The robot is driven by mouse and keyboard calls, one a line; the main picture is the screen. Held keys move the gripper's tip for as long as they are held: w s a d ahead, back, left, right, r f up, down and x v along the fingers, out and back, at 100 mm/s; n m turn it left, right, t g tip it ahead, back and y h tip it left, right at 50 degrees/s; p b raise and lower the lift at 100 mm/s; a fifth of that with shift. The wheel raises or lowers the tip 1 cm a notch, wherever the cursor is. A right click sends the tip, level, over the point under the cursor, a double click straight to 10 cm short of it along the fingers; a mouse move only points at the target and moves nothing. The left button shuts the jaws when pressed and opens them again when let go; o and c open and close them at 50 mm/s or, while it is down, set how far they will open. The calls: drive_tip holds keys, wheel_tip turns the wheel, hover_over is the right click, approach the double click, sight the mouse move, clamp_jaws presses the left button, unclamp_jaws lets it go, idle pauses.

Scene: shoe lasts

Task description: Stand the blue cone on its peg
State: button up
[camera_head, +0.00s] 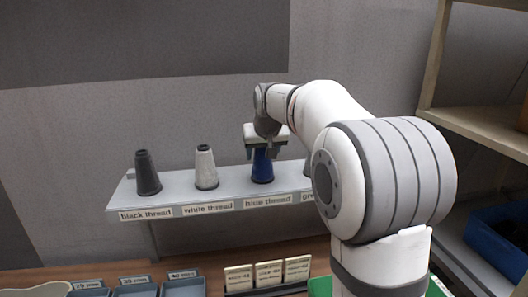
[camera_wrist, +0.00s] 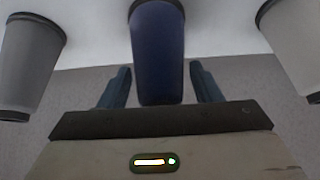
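The blue cone (camera_head: 262,166) stands upright on the grey shelf (camera_head: 232,196), behind the "blue thread" label (camera_head: 268,201). Its peg is hidden, and I cannot tell from these views how the cone sits on it. My gripper (camera_head: 264,152) is over the cone's top, with a finger on either side. In the wrist view, which shows the scene upside down, the blue cone (camera_wrist: 158,50) lies between the two fingers of my gripper (camera_wrist: 161,68). The fingers look spread, with a narrow gap beside the cone.
A black cone (camera_head: 147,172) and a white cone (camera_head: 205,167) stand to the left on the shelf. Another cone at the right is mostly hidden by my arm. Bins (camera_head: 183,288) and label cards (camera_head: 269,273) are below. Wooden shelving (camera_head: 485,128) is at the right.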

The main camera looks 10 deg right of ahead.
drive_tip(key=shift+o, duration=1)
drive_tip(key=shift+s+r, duration=0.1)
drive_tip(key=shift+r, duration=0.4)
drive_tip(key=b+v, duration=0.1)
drive_tip(key=v, duration=1)
drive_tip(key=s+f+g, duration=0.1)
drive_tip(key=s+f, duration=1.1)
drive_tip(key=s, duration=0.3)
drive_tip(key=s+f+g, duration=0.2)
drive_tip(key=s+f, duration=0.9)
drive_tip(key=s, duration=0.4)
drive_tip(key=shift+d+f, duration=0.25)
drive_tip(key=shift+f, duration=0.1)
drive_tip(key=shift+s, duration=0.1)
